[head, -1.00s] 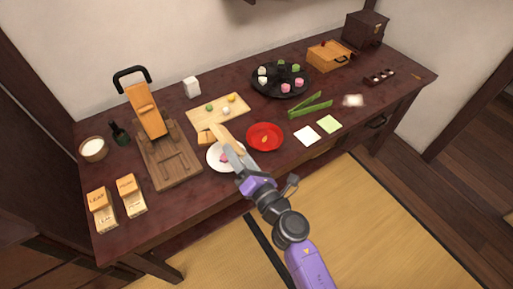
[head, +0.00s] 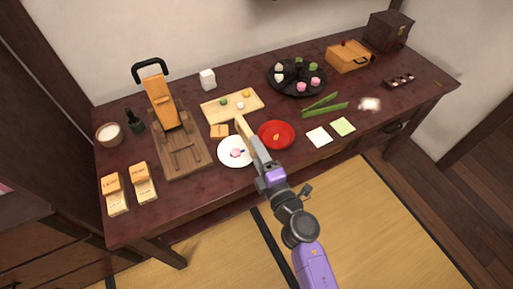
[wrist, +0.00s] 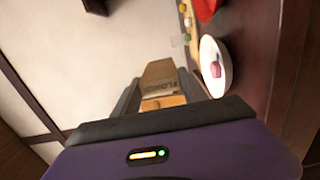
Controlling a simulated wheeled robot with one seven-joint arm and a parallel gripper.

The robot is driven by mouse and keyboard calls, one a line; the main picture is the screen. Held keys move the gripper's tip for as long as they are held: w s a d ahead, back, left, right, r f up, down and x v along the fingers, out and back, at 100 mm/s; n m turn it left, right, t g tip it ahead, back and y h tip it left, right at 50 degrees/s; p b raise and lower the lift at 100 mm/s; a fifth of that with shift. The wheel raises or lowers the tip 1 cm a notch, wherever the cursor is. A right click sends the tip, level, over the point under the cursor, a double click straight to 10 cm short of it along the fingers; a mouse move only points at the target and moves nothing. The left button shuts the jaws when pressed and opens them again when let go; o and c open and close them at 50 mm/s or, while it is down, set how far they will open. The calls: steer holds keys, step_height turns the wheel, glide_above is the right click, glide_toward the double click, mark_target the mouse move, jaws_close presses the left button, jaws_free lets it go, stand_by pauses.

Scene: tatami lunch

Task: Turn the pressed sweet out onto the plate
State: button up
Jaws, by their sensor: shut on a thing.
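My gripper (head: 258,160) is shut on a pale wooden mould (head: 246,137). In the wrist view the mould (wrist: 162,82) sits between the fingers and bears the word FLOWER. The white plate (head: 224,160) lies on the table just left of the mould and gripper, its right edge partly behind them. A pink sweet (head: 236,153) lies on the plate, apart from the mould. The wrist view also shows the plate (wrist: 223,88) with the pink sweet (wrist: 215,68) on it, right of the mould.
A red dish (head: 283,146) stands right of the mould. A small wooden block (head: 219,131) and a wooden board (head: 215,111) with small balls lie behind the plate. A wooden press (head: 184,168) stands left, with labelled mould blocks (head: 114,206) beyond. The front table strip is mostly clear.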

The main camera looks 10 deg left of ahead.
steer(key=m+p, duration=0.1)
steer(key=m, duration=0.1)
steer(key=r+m+p, duration=0.1)
steer(key=m, duration=0.2)
steer(key=shift+w+d+p, duration=0.15)
steer(key=shift+p, duration=0.25)
steer(key=m+p, duration=0.2)
steer(key=m, duration=0.1)
steer(key=shift+r+p, duration=0.3)
steer(key=shift+p, duration=0.05)
steer(key=m+p, duration=0.1)
steer(key=m, duration=0.1)
steer(key=m+p, duration=0.1)
steer(key=p, duration=0.1)
steer(key=r+m+p, duration=0.1)
steer(key=m+p, duration=0.1)
steer(key=shift+a+m+g, duration=0.2)
steer(key=shift+m+g, duration=0.1)
steer(key=shift+g, duration=0.1)
steer(key=m+p, duration=0.2)
steer(key=shift+s+a+m+y, duration=0.15)
steer(key=shift+s+m+y, duration=0.15)
steer(key=shift+m, duration=0.1)
steer(key=shift+f+m+p, duration=0.1)
steer(key=shift+m+p, duration=0.2)
steer(key=shift+m, duration=0.1)
steer(key=shift+f, duration=0.1)
